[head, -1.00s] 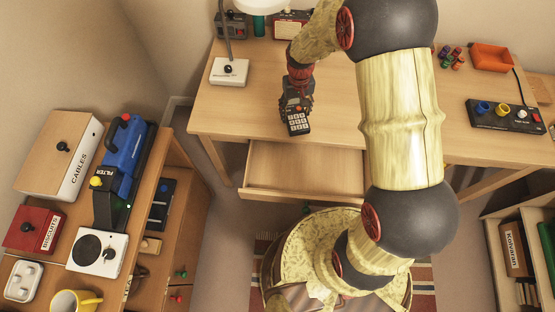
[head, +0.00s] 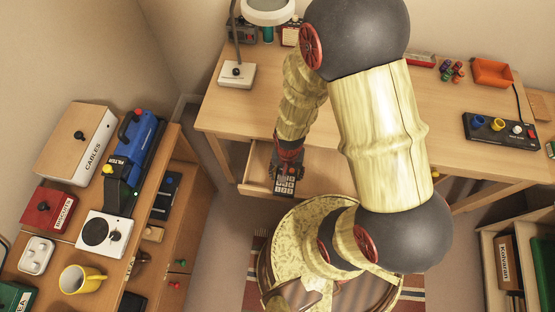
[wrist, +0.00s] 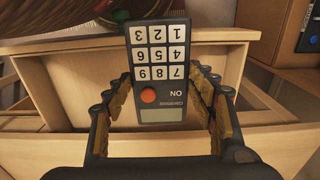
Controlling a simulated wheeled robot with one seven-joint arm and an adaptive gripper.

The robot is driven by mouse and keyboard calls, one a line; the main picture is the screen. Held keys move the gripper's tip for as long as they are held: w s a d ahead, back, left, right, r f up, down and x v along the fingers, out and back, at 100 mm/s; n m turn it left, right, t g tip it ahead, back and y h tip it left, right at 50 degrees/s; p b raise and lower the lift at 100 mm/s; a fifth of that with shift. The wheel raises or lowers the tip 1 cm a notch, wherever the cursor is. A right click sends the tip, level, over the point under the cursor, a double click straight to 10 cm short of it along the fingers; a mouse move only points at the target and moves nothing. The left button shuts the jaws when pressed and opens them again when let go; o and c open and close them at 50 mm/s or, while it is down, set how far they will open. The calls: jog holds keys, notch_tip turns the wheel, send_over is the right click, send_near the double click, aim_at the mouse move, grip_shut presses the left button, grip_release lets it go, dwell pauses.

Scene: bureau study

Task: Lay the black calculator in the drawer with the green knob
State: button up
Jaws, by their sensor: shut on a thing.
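My gripper (head: 289,158) is shut on the black calculator (head: 285,185), which also shows in the wrist view (wrist: 158,75) with white keys and a red-orange button. The fingers grip its two long sides. It hangs over the open desk drawer (head: 255,166), close to the drawer's front wall (wrist: 215,37). In the wrist view its far end overlaps that front. A small green spot (wrist: 121,15) shows beyond the drawer front, beside the calculator; I cannot tell for sure whether it is the drawer's knob. My arm hides the drawer's right part in the head view.
The wooden desktop (head: 235,110) overhangs the drawer, with a lamp (head: 237,73) at its left. A cabinet at left has small green (head: 181,262) and red (head: 178,284) knobs on its side.

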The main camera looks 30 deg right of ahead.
jog(key=w+f+b, duration=0.1)
jog(key=w+f, duration=0.1)
jog(key=w, duration=0.2)
jog(key=w+a+f+b, duration=0.1)
jog(key=w+f, duration=0.2)
jog(key=w+a+f+b, duration=0.1)
jog(key=w+f, duration=0.2)
jog(key=w, duration=0.1)
jog(key=shift+w+f, duration=0.25)
jog(key=shift+w, duration=0.05)
jog(key=shift+w+f+b, duration=0.15)
jog(key=shift+f+b, duration=0.05)
jog(key=shift+b, duration=0.15)
jog(key=shift+w+a+f+b, duration=0.15)
jog(key=shift+f+b, duration=0.25)
jog(key=shift+f, duration=0.5)
jog(key=shift+w+d+f+b, duration=0.1)
jog(key=shift+f+b, duration=0.25)
jog(key=shift+f, duration=0.5)
jog(key=shift+f, duration=0.2)
jog(key=o, duration=1)
jog(key=shift+r, duration=0.1)
